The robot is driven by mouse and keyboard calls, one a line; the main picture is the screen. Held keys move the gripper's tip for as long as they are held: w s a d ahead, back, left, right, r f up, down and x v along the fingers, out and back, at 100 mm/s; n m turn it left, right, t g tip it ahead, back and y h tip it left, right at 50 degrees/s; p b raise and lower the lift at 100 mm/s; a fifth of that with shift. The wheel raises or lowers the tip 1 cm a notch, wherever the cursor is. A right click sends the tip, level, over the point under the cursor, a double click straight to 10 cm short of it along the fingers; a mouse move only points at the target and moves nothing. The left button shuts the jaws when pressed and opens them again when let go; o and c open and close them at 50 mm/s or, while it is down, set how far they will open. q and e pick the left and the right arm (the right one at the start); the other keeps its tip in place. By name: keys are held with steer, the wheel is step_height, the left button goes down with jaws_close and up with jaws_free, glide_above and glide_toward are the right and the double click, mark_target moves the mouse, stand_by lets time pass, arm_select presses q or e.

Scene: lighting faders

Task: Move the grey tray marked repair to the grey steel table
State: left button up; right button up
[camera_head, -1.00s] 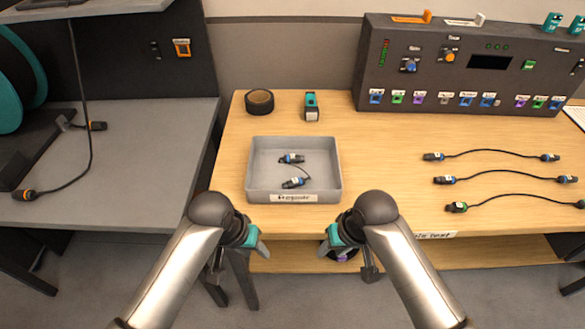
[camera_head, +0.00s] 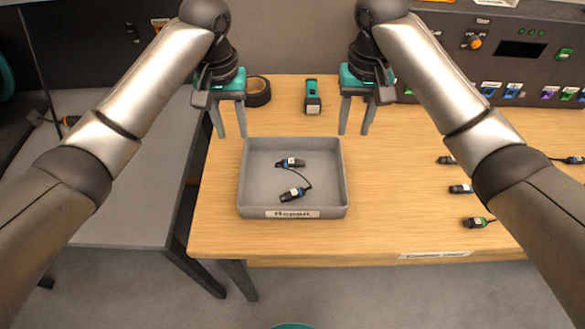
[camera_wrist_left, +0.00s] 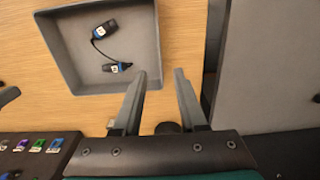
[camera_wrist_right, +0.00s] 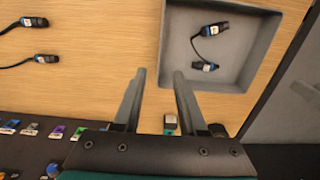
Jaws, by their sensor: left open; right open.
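The grey tray marked Repair (camera_head: 292,213) sits on the wooden table near its left front edge, with one short black cable with blue-ringed plugs (camera_head: 293,182) lying in it. The tray also shows in the left wrist view (camera_wrist_left: 70,62) and the right wrist view (camera_wrist_right: 173,40). The grey steel table (camera_head: 115,205) stands left of the wooden table. My left gripper (camera_head: 229,120) is open and empty above the wood, behind the tray's left side. My right gripper (camera_head: 355,118) is open and empty, behind the tray's right side. Neither touches the tray.
A black tape roll (camera_head: 258,91) and a teal-and-black device (camera_head: 312,97) stand behind the tray. Several cables (camera_head: 460,189) lie at right. A dark control panel (camera_head: 520,60) stands at the back. A gap separates the two tables; the visible steel top is mostly clear.

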mark_target(242, 169)
arm_select(q)
steer(key=f, duration=1.5)
steer(key=shift+s+f, duration=0.1)
steer(key=shift+s, duration=0.1)
arm_select(e)
steer(key=f, duration=1.5)
steer(key=shift+s+f, duration=0.1)
steer(key=shift+s, duration=0.1)
arm_select(q)
steer(key=shift+c, duration=0.3)
arm_select(e)
steer(key=shift+c, duration=0.3)
arm_select(q)
jaws_close()
arm_select(e)
jaws_close()
